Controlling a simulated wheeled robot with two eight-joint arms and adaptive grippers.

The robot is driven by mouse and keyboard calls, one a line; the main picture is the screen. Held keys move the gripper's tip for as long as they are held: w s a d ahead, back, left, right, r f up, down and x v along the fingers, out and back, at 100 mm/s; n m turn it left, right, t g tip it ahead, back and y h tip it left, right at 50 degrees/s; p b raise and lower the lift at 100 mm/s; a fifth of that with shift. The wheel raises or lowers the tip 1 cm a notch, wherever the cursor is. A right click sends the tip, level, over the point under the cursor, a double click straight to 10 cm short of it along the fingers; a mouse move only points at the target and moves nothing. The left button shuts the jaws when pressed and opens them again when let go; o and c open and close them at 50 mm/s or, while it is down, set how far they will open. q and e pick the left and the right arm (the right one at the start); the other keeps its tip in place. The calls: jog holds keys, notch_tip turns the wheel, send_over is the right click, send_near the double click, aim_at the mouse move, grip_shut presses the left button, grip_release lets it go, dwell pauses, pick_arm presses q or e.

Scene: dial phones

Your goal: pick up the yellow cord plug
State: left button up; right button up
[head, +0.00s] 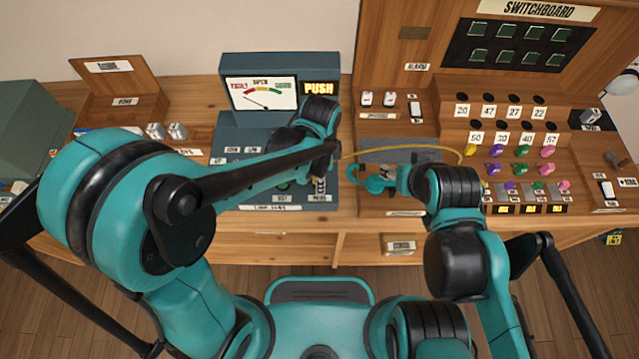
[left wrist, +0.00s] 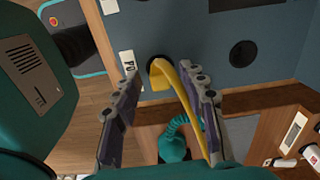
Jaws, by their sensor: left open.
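A yellow cord (head: 405,149) arcs in the head view from beside my left gripper to the yellow peg (head: 470,150) at the switchboard's left. In the left wrist view the yellow piece (left wrist: 184,105) comes out of a dark round hole (left wrist: 158,72) in a blue-grey panel and passes between my fingers. I cannot tell where plug ends and cord begins. My left gripper (head: 321,183) is open over the blue console; its fingers (left wrist: 160,115) stand either side of the yellow piece, the right one close to it. My right gripper's fingers cannot be made out near the teal piece.
The blue console (head: 228,135) carries a dial meter and PUSH sign. The wooden switchboard (head: 450,130) has rows of coloured pegs at the right. Bare wood (head: 320,246) shows along the front.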

pick_arm(q)
jog(key=shift+f, duration=0.45)
jog(key=shift+r, duration=0.1)
grip_shut()
jog(key=shift+r, duration=0.1)
notch_tip(320, 180, up, 5)
jog(key=shift+f+p, duration=0.2)
jog(key=shift+p, duration=1.05)
jog(key=d+r+p, duration=0.2)
jog(key=d+r, duration=0.4)
jog(key=d, duration=0.5)
jog(key=shift+w+d+p, duration=0.3)
jog(key=shift+w+d, duration=0.05)
jog(key=shift+w, duration=0.1)
jog(key=shift+r, duration=0.1)
